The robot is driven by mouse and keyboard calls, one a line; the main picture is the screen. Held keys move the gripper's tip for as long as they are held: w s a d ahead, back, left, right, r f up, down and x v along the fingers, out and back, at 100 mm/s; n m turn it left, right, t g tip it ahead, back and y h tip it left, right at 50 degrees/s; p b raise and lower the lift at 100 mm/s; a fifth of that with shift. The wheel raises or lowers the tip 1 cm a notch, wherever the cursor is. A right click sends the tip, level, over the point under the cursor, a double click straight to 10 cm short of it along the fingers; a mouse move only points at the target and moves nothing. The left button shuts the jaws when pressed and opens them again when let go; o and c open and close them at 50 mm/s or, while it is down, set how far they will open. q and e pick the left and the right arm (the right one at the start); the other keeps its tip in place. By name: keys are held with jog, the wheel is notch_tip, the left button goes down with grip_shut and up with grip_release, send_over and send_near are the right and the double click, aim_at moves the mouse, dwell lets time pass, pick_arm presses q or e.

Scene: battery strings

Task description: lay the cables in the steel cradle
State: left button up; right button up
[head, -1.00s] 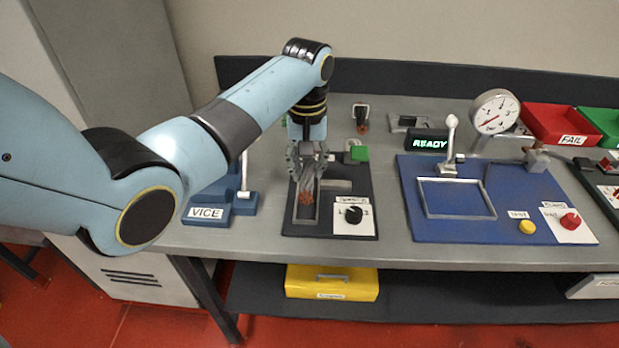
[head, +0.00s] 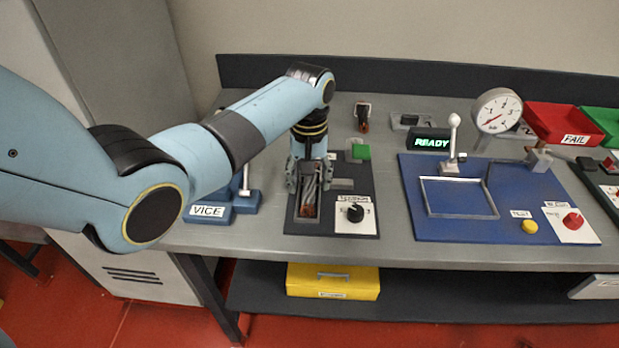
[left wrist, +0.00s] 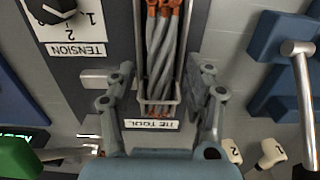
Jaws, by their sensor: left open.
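The cables (left wrist: 163,55) are a twisted grey bundle with orange-copper ends. In the left wrist view they lie lengthwise between the walls of the steel cradle (left wrist: 141,55). In the head view the cables (head: 310,187) show below my left gripper (head: 309,180), with the cradle partly hidden by it. My left gripper also shows in the left wrist view (left wrist: 160,88). It is open, with one finger on each side of the cradle and apart from the cables. The far end of the bundle is cut off by the picture edge. My right gripper is not in view.
The blue vice (head: 207,210) stands close on the left. A blue test board (head: 520,215) with a frame and gauge (head: 497,110) lies further right.

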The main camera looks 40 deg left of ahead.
aim_at(310, 182)
pick_arm(q)
jog(key=shift+r, duration=0.2)
notch_tip(310, 182, up, 12)
dwell(0.4)
jog(key=shift+f, duration=0.1)
